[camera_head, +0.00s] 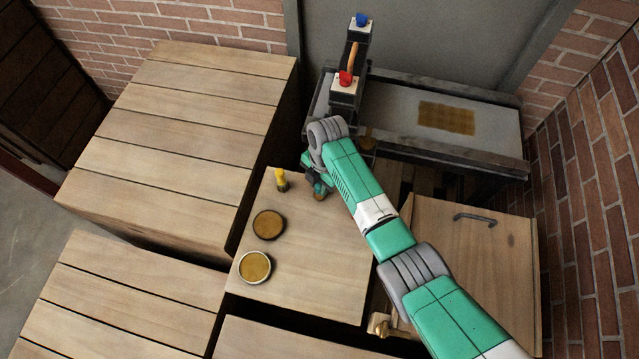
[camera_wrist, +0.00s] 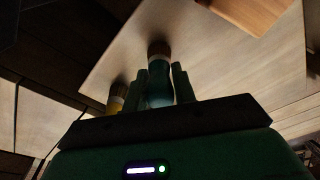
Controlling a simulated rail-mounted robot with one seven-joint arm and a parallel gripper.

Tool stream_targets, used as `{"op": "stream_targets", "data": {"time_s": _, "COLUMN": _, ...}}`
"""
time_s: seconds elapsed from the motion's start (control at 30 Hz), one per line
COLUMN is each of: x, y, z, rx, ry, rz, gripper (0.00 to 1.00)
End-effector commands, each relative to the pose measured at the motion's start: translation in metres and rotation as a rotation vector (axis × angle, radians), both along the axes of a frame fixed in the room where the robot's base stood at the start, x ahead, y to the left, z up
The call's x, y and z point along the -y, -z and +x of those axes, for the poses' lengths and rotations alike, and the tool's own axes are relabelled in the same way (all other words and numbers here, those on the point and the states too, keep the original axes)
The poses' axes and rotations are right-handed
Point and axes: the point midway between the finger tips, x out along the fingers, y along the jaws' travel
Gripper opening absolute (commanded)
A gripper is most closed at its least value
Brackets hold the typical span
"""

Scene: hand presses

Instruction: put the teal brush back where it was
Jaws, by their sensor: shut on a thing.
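The teal brush (camera_wrist: 158,82) stands between my two fingers in the wrist view, its brown end pointing away from the gripper at the pale wooden top. My gripper (camera_wrist: 160,74) is shut on it. In the head view my gripper (camera_head: 317,190) is at the upper right part of the small wooden table (camera_head: 310,285). The arm partly hides the brush there, and I cannot tell whether the brush touches the table. A yellow brush (camera_head: 281,181) stands upright just left of my gripper; it also shows in the wrist view (camera_wrist: 116,98).
A dark-rimmed round dish (camera_head: 268,224) and a pale-rimmed one (camera_head: 255,267) lie on the table's left side. A press with a red-knobbed lever (camera_head: 346,79) and a tray bed (camera_head: 385,110) stand behind. A wooden cabinet with a handle (camera_head: 475,219) is at right. The table's front right is clear.

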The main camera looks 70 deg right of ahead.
Motion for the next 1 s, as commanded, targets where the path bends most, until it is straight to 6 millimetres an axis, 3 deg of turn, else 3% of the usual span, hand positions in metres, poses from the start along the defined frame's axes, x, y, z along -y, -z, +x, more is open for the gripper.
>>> {"op": "stream_targets", "data": {"time_s": 0.07, "x": 0.0, "y": 0.003, "z": 0.0, "rx": 0.0, "ry": 0.0, "rz": 0.0, "gripper": 0.04}}
{"op": "stream_targets", "data": {"time_s": 0.1, "x": 0.0, "y": 0.002, "z": 0.0, "rx": 0.0, "ry": 0.0, "rz": 0.0, "gripper": 0.3}}
{"op": "stream_targets", "data": {"time_s": 0.2, "x": 0.0, "y": 0.002, "z": 0.0, "rx": 0.0, "ry": 0.0, "rz": 0.0, "gripper": 0.48}}
{"op": "stream_targets", "data": {"time_s": 0.53, "x": 0.0, "y": -0.006, "z": 0.0, "rx": 0.0, "ry": 0.0, "rz": 0.0, "gripper": 0.48}}
{"op": "stream_targets", "data": {"time_s": 0.8, "x": 0.007, "y": -0.073, "z": -0.003, "rx": 0.002, "ry": 0.0, "rz": -0.001, "gripper": 0.48}}
{"op": "stream_targets", "data": {"time_s": 1.0, "x": 0.012, "y": -0.11, "z": -0.005, "rx": 0.002, "ry": 0.0, "rz": -0.001, "gripper": 0.48}}
